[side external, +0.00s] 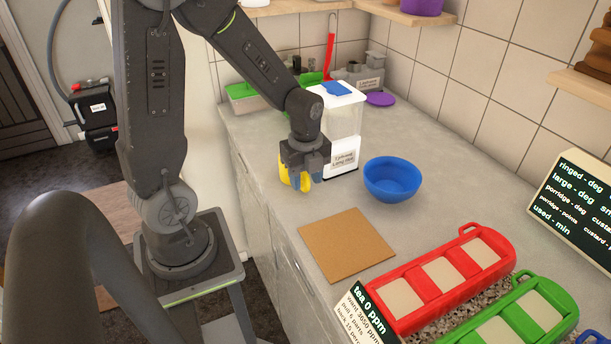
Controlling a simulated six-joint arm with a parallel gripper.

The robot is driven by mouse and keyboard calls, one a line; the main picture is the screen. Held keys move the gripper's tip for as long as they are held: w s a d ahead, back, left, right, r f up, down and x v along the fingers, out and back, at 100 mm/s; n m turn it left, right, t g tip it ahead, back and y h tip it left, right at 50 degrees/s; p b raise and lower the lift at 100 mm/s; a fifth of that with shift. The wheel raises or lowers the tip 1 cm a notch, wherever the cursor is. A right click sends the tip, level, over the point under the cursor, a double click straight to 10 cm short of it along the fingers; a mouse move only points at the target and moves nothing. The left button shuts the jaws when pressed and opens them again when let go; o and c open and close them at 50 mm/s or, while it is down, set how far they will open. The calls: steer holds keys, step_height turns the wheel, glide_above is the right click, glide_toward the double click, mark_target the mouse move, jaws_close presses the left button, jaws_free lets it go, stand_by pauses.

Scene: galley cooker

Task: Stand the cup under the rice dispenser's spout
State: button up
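The rice dispenser (343,118) stands on the counter, with a clear hopper, a blue piece on its lid, a white base and a label on its front. A yellow cup (283,171) is at the dispenser's left front side, mostly hidden by my gripper. My gripper (307,180) points down at the cup, with its fingers over and in front of it. I cannot tell whether the fingers are closed on the cup, or whether it touches the counter. The spout is not clearly visible.
A blue bowl (392,179) stands right of the dispenser. A brown square board (346,246) lies in front. A red tray (432,285) and a green tray (525,322) fill the near right. A purple disc (380,99) lies behind. Bare counter lies left of the board.

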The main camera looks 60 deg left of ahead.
step_height(320, 180, up, 12)
steer(key=s+d+r+n+t, duration=0.2)
steer(key=s+d+n, duration=0.2)
steer(key=n, duration=0.5)
steer(key=s+d+r+n+t, duration=0.3)
steer(key=d+n, duration=0.3)
steer(key=n, duration=0.3)
steer(key=shift+s+d+t, duration=0.2)
steer(key=shift+s+t, duration=0.1)
steer(key=shift+s, duration=0.3)
